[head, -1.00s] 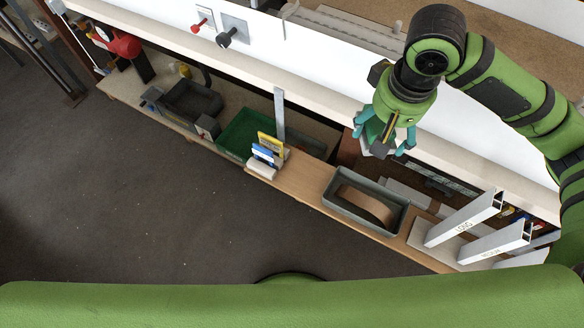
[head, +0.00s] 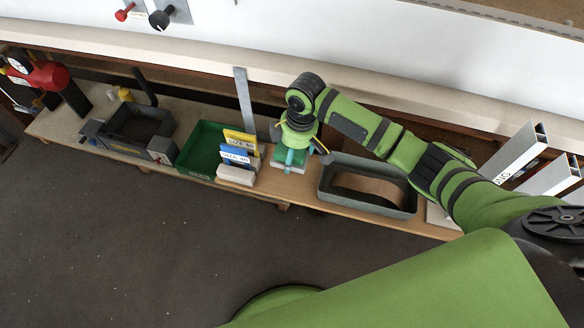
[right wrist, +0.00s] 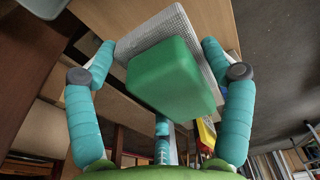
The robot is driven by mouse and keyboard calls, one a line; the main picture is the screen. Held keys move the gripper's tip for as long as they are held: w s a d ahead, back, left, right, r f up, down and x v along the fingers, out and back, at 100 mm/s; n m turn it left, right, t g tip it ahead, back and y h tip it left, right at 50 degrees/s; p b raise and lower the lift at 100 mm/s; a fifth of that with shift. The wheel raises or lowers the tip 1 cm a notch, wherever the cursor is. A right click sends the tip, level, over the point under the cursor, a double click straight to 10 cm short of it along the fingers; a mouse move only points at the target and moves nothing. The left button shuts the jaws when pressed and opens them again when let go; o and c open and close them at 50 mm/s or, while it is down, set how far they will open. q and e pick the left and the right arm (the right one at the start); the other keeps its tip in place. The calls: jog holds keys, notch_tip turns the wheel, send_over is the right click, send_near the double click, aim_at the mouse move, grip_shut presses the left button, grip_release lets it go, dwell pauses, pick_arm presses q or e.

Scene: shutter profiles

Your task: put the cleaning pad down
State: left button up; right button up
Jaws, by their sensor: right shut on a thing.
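The cleaning pad is a green block on a pale grey textured pad; in the right wrist view the green block (right wrist: 172,80) sits between my right gripper's teal fingers. My right gripper (head: 289,162) is shut on the cleaning pad (head: 280,165), over the wooden bench between the upright size cards and the grey tray. I cannot tell whether the pad touches the bench top. My left gripper is not in view.
The grey tray (head: 325,190) stands just right of the gripper. Left of it are yellow and blue size cards (head: 236,157) in a pale holder and a green bin (head: 187,156). An upright grey metal strip (head: 244,105) stands close behind. Pale profiles (head: 552,178) are at the right.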

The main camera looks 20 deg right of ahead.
aim_at(293, 165)
notch_tip(293, 165, down, 2)
jog(key=shift+f+b, duration=0.3)
jog(key=shift+f, duration=1.6)
jog(key=shift+f, duration=0.15)
jog(key=o, duration=1.4)
jog(key=shift+o, duration=0.2)
jog(key=shift+r, duration=0.3)
jog(key=r, duration=0.4)
jog(key=r+p, duration=0.1)
jog(key=r, duration=0.2)
jog(key=s+d+r, duration=0.1)
jog(key=r, duration=0.3)
jog(key=shift+d+r+p, duration=0.1)
jog(key=shift+r+p, duration=0.25)
